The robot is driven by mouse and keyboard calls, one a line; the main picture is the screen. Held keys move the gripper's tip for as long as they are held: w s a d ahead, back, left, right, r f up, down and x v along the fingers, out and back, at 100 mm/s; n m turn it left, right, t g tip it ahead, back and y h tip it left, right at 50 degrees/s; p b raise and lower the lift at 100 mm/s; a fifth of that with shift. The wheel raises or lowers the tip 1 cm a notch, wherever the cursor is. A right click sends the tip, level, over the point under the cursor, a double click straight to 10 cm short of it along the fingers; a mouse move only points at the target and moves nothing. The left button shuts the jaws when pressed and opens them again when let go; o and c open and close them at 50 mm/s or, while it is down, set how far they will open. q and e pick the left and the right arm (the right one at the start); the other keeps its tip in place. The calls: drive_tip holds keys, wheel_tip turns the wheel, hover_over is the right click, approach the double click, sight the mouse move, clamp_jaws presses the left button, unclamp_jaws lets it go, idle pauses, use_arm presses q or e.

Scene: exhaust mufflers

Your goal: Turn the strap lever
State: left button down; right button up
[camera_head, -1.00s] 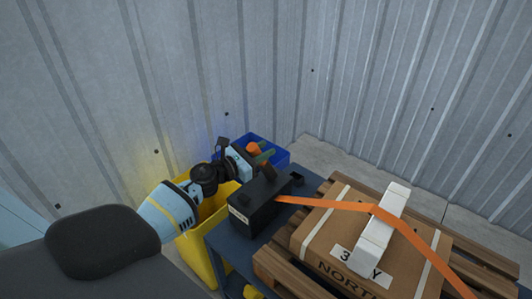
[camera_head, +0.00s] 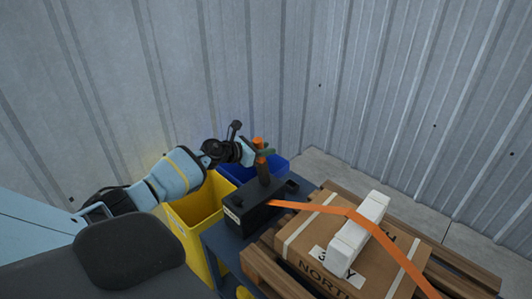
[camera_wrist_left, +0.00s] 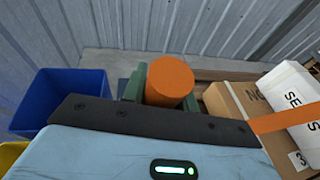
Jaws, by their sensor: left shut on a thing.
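The strap lever is a dark arm with an orange grip (camera_head: 258,142), rising from a black ratchet box (camera_head: 250,212). It stands nearly upright, leaning slightly left. My left gripper (camera_head: 263,152) is shut on the lever at its orange grip. In the left wrist view the round orange end (camera_wrist_left: 170,80) sits between the green fingers; the lower lever is hidden there. My right gripper is not in view.
The black box sits on a blue stand (camera_head: 222,243). A yellow bin (camera_head: 187,232) and a blue bin (camera_head: 236,174) stand close to my left arm. The carton rests on a wooden pallet (camera_head: 262,270). Corrugated metal walls (camera_head: 400,90) close off the back.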

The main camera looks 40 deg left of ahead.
use_arm(q)
drive_tip(key=shift+w+d+r+g+p, duration=0.1)
drive_tip(key=shift+w+g+p, duration=0.35)
drive_tip(key=shift+w+g, duration=0.65)
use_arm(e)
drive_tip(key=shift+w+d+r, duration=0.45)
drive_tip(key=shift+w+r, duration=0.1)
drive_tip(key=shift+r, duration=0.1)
use_arm(q)
drive_tip(key=shift+w, duration=0.15)
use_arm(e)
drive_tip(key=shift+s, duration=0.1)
use_arm(q)
drive_tip(key=c, duration=1.5)
unclamp_jaws()
drive_tip(key=o, duration=0.4)
drive_tip(key=shift+w, duration=0.1)
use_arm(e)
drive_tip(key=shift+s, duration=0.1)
